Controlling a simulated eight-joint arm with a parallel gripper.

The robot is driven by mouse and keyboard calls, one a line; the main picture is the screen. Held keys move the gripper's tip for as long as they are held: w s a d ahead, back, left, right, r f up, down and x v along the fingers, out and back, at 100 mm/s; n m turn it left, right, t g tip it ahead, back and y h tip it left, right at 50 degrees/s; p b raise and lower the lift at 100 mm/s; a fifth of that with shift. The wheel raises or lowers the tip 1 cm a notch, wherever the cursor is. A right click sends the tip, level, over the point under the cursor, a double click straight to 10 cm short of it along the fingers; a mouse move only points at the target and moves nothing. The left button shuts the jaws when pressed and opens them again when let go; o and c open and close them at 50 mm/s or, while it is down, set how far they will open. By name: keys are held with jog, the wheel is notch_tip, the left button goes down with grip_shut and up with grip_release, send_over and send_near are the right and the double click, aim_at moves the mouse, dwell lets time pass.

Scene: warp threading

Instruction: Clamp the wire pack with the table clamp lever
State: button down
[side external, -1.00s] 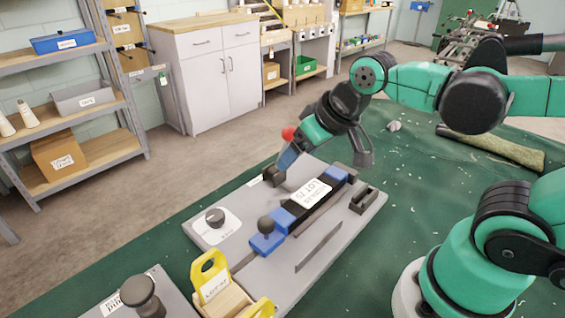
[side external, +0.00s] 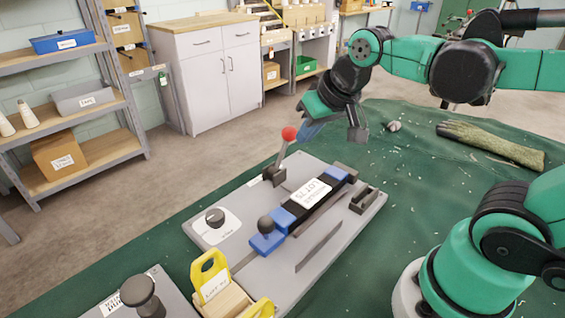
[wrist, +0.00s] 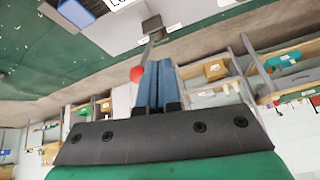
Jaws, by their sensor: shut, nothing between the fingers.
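The clamp lever (side external: 283,153) with a red ball knob (side external: 289,133) stands at the far end of the grey fixture plate (side external: 221,231), leaning up and to the right. The wire pack (side external: 313,191), with a white label and blue end parts, lies along the plate beside the lever's base. My gripper (side external: 306,136) is shut and empty, just right of the red knob in the side view. In the wrist view, its blue fingers (wrist: 154,85) are together and the red knob (wrist: 137,74) shows close beside their tips. I cannot tell whether they touch.
A yellow-handled wooden box (side external: 222,292) stands near the front. A glove (side external: 490,143) lies on the green cloth at the right.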

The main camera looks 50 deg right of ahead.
aim_at(282, 154)
jog(key=w+d+r+m+g, duration=0.2)
jog(key=w+d+m+g, duration=0.3)
jog(key=w+d+m, duration=0.5)
jog(key=d+m, duration=0.3)
jog(key=shift+r, duration=0.35)
jog(key=shift+f, duration=0.1)
jog(key=f, duration=1)
jog(key=shift+w, duration=0.4)
jog(key=shift+s+a+r, duration=0.15)
jog(key=shift+a+r, duration=0.1)
jog(key=shift+a, duration=0.35)
jog(key=shift+s+a+r, duration=0.1)
jog(key=shift+a+r, duration=0.15)
jog(key=shift+a, duration=0.35)
jog(key=shift+s+a+r, duration=0.15)
jog(key=shift+a+r, duration=0.1)
jog(key=shift+a, duration=0.35)
jog(key=shift+a+r, duration=0.25)
jog(key=shift+a, duration=0.05)
